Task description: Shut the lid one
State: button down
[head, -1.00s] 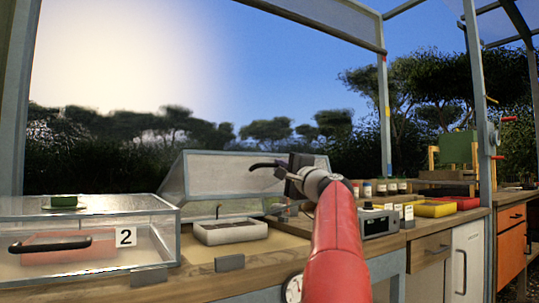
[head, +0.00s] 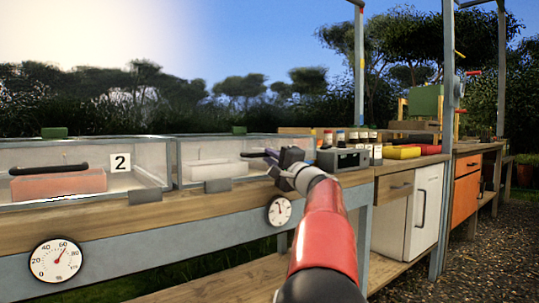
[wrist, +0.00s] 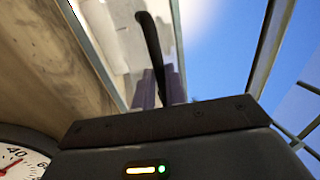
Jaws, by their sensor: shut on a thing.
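The right-hand clear box (head: 180,165) stands beside the box marked 2. Its clear lid (head: 212,147) is down over it and looks level; I cannot tell whether it rests fully on the rim. No number shows on this box. My gripper (head: 273,156) is shut on the lid's black handle (head: 250,155) at the box's front right. The wrist view shows the curved handle (wrist: 151,45) between my gripper's fingers (wrist: 160,92).
The left box (head: 120,182), marked 2, has its lid down, with a reddish block (head: 58,185) inside. A pale tray (head: 218,172) sits in the right box. A grey device (head: 342,159) and jars stand close right of my gripper. Dials hang at the bench front.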

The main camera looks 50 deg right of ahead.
jog(key=f, duration=0.1)
jog(key=w+f, duration=0.1)
jog(key=shift+d+f, duration=0.1)
jog(key=shift+f, duration=0.3)
jog(key=c, duration=1.5)
grip_release()
jog(key=shift+o, duration=0.2)
jog(key=shift+s, duration=0.15)
jog(key=shift+s+f, duration=0.15)
jog(key=shift+s, duration=0.05)
jog(key=s+a+b, duration=0.1)
jog(key=s+a, duration=0.1)
jog(key=s, duration=0.5)
jog(key=shift+f, duration=0.45)
jog(key=shift+s, duration=0.15)
